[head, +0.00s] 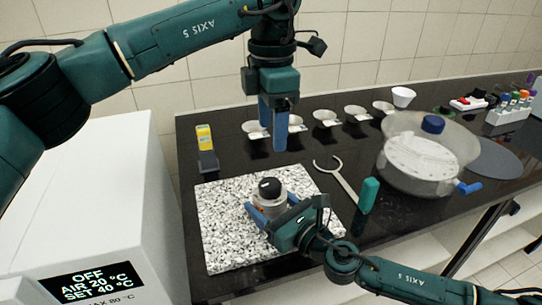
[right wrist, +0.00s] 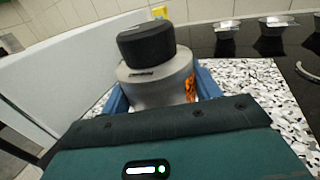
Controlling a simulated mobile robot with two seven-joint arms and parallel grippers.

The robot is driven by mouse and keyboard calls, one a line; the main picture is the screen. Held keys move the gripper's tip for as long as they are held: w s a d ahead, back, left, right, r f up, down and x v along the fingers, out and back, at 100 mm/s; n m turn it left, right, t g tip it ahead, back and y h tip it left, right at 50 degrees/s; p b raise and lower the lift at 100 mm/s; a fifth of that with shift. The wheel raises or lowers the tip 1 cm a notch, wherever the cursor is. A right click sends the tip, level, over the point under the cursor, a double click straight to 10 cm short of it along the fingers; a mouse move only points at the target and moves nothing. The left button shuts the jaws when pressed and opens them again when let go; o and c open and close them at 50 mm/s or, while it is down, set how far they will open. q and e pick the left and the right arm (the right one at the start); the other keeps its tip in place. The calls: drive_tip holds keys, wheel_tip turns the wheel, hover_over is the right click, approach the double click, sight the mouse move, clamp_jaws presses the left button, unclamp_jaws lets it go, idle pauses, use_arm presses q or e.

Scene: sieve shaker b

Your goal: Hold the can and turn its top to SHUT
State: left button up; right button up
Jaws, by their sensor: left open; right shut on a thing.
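The can (head: 266,203) is a grey metal cylinder with a black knob-like top (head: 269,187). It stands upright on the speckled slab. In the right wrist view the can (right wrist: 155,83) shows an orange mark on its right side, and the black top (right wrist: 146,43) sits above some small dark lettering too small to read. My right gripper (head: 268,212) is shut on the can, with a blue finger on each side of its body. My left gripper (head: 273,138) is open and empty, pointing down, above and behind the can, apart from its top.
The speckled slab (head: 222,240) lies on a black bench. A wrench-like tool (head: 338,178), a green block (head: 368,195) and a large clear bowl (head: 425,160) are to the right. Several small dishes (head: 325,117) line the back. A white oven-like box (head: 90,200) stands left.

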drive_tip(key=o, duration=1.4)
drive_tip(key=v, duration=1.2)
drive_tip(key=shift+d, duration=0.1)
